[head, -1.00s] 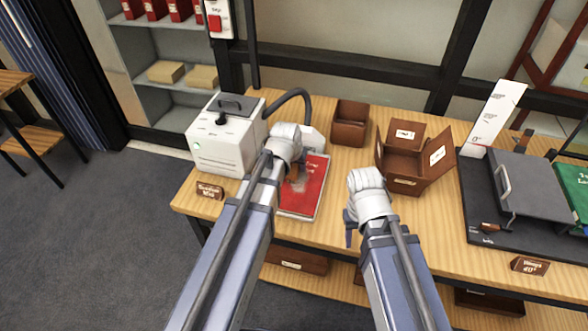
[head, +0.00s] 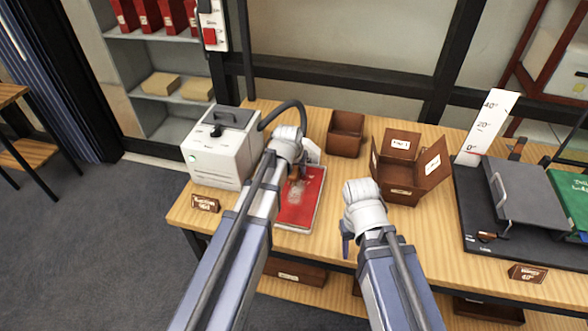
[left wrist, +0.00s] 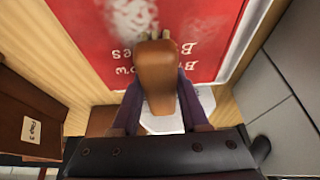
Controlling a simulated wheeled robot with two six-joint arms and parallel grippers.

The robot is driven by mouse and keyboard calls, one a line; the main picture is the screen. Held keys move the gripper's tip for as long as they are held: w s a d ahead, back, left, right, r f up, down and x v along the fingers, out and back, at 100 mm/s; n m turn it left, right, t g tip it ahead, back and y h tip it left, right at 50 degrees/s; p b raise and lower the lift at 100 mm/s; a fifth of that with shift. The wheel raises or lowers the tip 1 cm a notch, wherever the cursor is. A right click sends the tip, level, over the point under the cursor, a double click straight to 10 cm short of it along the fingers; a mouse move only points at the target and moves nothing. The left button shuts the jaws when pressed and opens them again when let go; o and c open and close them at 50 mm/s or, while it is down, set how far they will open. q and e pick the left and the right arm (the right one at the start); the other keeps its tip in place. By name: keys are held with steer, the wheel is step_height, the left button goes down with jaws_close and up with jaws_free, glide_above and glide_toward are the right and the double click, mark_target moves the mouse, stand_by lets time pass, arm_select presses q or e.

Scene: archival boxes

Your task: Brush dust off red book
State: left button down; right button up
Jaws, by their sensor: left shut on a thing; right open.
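The red book (head: 300,207) lies flat on the wooden table, with a pale dust patch (head: 298,188) on its cover. In the left wrist view the red cover (left wrist: 88,25) shows white lettering and whitish dust (left wrist: 130,18) near the top. My left gripper (left wrist: 156,100) is shut on a brown-handled brush (left wrist: 156,65), held over the cover. The brush tip is at the edge of the dust; I cannot tell whether it touches. In the head view my left arm hides part of the book. My right gripper (head: 347,235) is open and empty, right of the book near the table's front.
A white suction unit (head: 218,160) with a black hose stands left of the book. Brown boxes (head: 346,134) (head: 405,180) stand behind and to the right. A dark board with a grey tray (head: 525,190) and a green book (head: 572,200) is at far right.

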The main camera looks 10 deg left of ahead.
mark_target(295, 177)
arm_select(q)
steer(key=shift+s+d, duration=0.15)
steer(key=shift+d, duration=0.3)
steer(key=shift+s+f, duration=0.1)
steer(key=shift+s, duration=0.05)
steer(key=shift+s, duration=1.8)
steer(key=shift+s+a, duration=0.1)
steer(key=shift+s+r, duration=0.2)
steer(key=shift+s, duration=1.5)
arm_select(e)
steer(key=shift+r, duration=0.15)
arm_select(q)
steer(key=shift+s, duration=0.1)
